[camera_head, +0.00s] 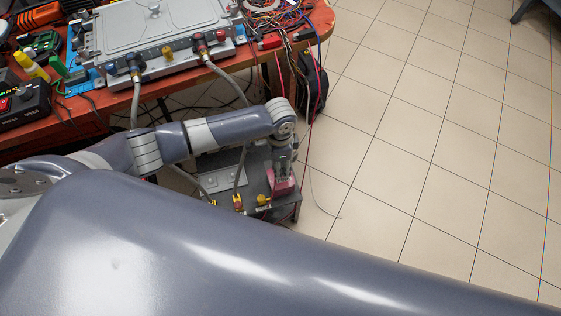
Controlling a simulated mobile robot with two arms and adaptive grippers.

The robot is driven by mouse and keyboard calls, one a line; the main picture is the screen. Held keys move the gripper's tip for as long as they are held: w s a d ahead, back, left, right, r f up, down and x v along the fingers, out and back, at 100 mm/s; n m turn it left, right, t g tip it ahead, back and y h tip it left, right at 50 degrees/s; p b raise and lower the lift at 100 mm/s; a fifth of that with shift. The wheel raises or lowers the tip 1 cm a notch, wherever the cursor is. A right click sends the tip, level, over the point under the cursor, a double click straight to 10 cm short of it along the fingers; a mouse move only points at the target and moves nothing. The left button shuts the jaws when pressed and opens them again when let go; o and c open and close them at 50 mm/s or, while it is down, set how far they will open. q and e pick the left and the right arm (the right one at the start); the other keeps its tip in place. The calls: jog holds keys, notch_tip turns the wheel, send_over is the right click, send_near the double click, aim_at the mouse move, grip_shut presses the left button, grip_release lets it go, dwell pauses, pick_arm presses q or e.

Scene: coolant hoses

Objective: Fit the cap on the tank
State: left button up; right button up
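The tank appears to be the pinkish-red thing (291,189) on top of a dark grey box (222,191) below the table's front edge. My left gripper (282,181) points down right over the pinkish tank and overlaps it. Its fingertips are small and dark there, and I cannot tell whether they are open or shut, or whether they touch the tank. I cannot make out the cap; it may be hidden by the gripper. My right gripper is not in view.
A red-brown table (60,133) holds a silver cold plate (160,25), tools and tangled wires (275,12). Grey hoses (135,103) run from the plate's fittings down towards the box, which carries yellow fittings (263,200). My grey arm link covers the bottom.

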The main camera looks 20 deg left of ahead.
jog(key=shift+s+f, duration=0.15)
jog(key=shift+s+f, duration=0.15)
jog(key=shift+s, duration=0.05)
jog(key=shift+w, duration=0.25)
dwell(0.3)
pick_arm(q)
jog(key=o, duration=0.9)
jog(key=shift+o, duration=1.3)
jog(key=shift+r, duration=0.1)
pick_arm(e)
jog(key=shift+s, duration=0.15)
